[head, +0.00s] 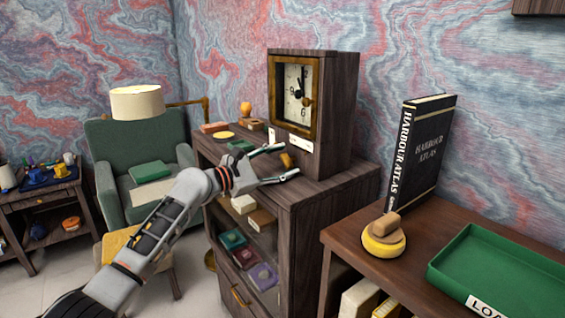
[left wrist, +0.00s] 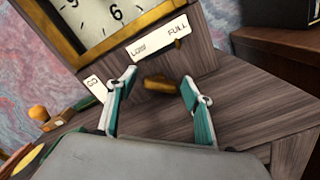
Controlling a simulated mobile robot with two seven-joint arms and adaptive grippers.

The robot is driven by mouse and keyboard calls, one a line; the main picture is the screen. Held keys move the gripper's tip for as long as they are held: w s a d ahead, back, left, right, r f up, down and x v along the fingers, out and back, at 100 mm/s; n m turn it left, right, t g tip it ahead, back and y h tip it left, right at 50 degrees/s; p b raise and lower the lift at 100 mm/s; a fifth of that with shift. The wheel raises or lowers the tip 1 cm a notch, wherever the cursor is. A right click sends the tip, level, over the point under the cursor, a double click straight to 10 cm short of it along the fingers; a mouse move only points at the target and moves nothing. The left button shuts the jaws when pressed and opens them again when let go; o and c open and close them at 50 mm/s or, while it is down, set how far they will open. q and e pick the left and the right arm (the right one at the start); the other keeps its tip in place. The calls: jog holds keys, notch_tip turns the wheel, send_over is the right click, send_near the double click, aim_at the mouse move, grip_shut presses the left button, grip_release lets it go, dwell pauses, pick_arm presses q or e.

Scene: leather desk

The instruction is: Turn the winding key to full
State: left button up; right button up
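The wooden clock (head: 340,110) stands on the cabinet, with a gold-framed dial (head: 297,92). The winding key (head: 287,160) is a small golden-brown bar low on the clock's front. It also shows in the left wrist view (left wrist: 158,84), lying nearly level between my fingers. Above it a white label (left wrist: 158,39) reads LOW at left and FULL at right, with a small dark brass piece (left wrist: 180,43) under FULL. My left gripper (head: 290,159) is open, one finger on each side of the key, with gaps visible. My right gripper is not in view.
The cabinet top (head: 340,182) is bare right of the clock; small items, including an orange-topped figure (head: 246,109), stand left. A side desk at right holds a yellow round object (head: 384,243), an upright black book (head: 418,150) and a green tray (head: 437,268).

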pick_arm(q)
jog(key=shift+f, duration=0.2)
jog(key=shift+s+a, duration=0.15)
jog(key=shift+a, duration=0.1)
jog(key=v, duration=0.7)
jog(key=shift+a, duration=0.15)
jog(key=shift+s, duration=0.15)
